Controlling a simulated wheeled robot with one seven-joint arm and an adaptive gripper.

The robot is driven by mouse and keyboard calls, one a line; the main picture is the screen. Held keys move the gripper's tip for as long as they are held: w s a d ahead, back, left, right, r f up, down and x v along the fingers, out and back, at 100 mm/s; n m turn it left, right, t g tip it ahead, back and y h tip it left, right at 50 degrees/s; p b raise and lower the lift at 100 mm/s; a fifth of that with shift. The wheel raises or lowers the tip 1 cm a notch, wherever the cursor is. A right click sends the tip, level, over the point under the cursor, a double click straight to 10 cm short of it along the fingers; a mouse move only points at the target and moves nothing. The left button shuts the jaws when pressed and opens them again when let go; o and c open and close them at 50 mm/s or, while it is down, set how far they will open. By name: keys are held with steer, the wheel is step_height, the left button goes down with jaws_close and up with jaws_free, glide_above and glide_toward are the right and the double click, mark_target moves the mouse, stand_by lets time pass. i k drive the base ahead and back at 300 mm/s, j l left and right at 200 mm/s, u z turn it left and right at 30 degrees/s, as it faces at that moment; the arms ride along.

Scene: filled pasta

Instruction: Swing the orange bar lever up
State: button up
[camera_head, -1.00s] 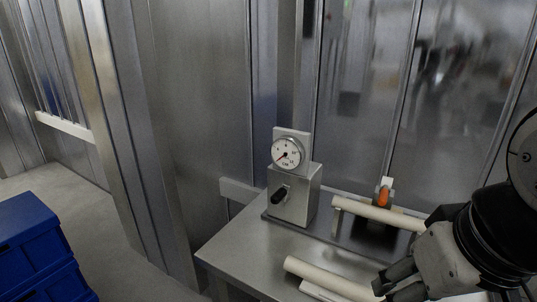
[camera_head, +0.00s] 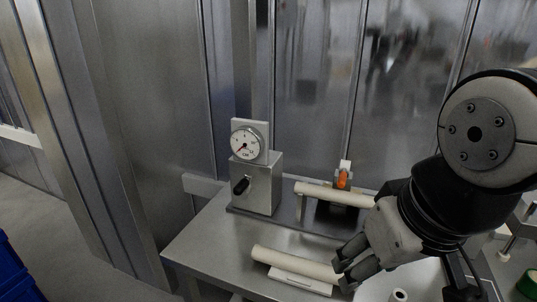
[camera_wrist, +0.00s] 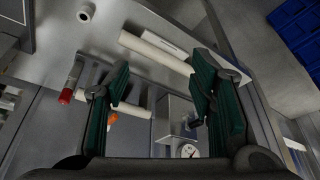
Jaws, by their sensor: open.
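The orange bar lever (camera_head: 343,180) sits on a small white-topped fitting at the back of the steel table, behind a cream tube. It looks roughly upright in the head view. A small orange patch, probably the lever, shows beside the left finger in the wrist view (camera_wrist: 112,117). My gripper (camera_head: 344,268) is open and empty, in front of the lever and lower in the head view, near the right end of the front cream tube. The wrist view shows its two green-padded fingers wide apart (camera_wrist: 160,85). The lever's lower part is hidden by the back tube.
A gauge box (camera_head: 257,180) with a black knob (camera_head: 240,185) stands left of the lever. The back cream tube (camera_head: 318,192) and front cream tube (camera_head: 290,262) lie across the table (camera_head: 205,245). A red-ended piece (camera_wrist: 66,95) shows in the wrist view. Blue crates (camera_head: 15,275) stand at left.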

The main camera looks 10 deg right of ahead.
mark_target(345, 166)
steer(key=k+l+z, duration=0.15)
steer(key=l+z, duration=0.3)
steer(key=k+l+z, duration=0.1)
steer(key=l+z, duration=0.3)
steer(key=j, duration=0.15)
